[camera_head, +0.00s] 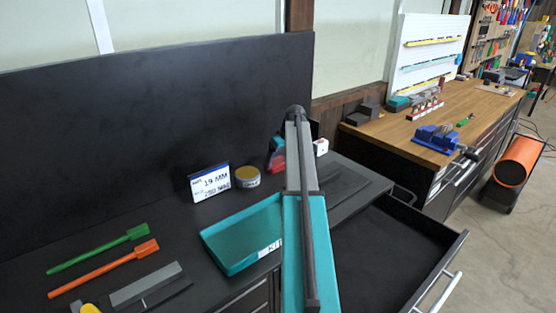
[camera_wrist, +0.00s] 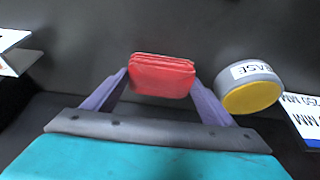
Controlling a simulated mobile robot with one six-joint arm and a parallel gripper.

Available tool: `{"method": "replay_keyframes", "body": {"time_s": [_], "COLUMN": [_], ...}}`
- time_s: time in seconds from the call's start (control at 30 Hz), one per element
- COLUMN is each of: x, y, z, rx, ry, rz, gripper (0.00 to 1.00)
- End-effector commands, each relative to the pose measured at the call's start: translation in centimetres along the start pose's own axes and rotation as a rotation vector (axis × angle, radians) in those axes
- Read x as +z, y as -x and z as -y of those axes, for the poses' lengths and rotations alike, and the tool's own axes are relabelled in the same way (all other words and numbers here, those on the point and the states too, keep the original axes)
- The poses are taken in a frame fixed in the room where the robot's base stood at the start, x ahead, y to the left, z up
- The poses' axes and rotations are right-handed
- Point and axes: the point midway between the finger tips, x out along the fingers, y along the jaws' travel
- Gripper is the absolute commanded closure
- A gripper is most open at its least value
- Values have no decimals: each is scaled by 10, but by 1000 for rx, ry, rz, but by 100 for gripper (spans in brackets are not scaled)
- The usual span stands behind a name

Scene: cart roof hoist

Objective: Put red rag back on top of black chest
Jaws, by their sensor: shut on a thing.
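The red rag (camera_wrist: 162,75) is a folded, flat red bundle, gripped between the two purple fingers of my gripper (camera_wrist: 160,82) in the wrist view. In the head view a bit of red (camera_head: 277,161) shows just left of my arm, which hides most of the gripper. The black chest (camera_head: 180,236) has a dark flat top with a tall black back panel. The rag is near the back panel, beside a round tin; I cannot tell whether it touches the chest top.
The grease tin (camera_head: 247,177) and a label card (camera_head: 209,183) stand left of the rag. A teal tray (camera_head: 240,240), a green tool (camera_head: 98,250) and an orange tool (camera_head: 103,268) lie on the top. A drawer (camera_head: 385,255) stands open at right. A wooden bench (camera_head: 440,140) is beyond.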

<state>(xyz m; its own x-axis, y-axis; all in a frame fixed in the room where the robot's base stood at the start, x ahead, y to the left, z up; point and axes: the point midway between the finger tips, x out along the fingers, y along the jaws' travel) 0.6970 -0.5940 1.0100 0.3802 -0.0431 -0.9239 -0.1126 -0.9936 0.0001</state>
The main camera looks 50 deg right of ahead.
Motion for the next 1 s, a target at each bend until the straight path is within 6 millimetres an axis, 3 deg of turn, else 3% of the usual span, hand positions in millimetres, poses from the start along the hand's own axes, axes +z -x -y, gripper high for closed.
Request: {"method": "replay_keyframes", "body": {"time_s": [0.37, 0.4, 0.5, 1.0], "x": [1, 0, 0, -1], "y": [-3, -3, -2, 5], "z": [1, 1, 1, 2], "rx": [0, 0, 0, 0], "ry": [1, 1, 1, 2], "rz": [0, 0, 0, -1], "gripper": [44, 18, 4, 4]}}
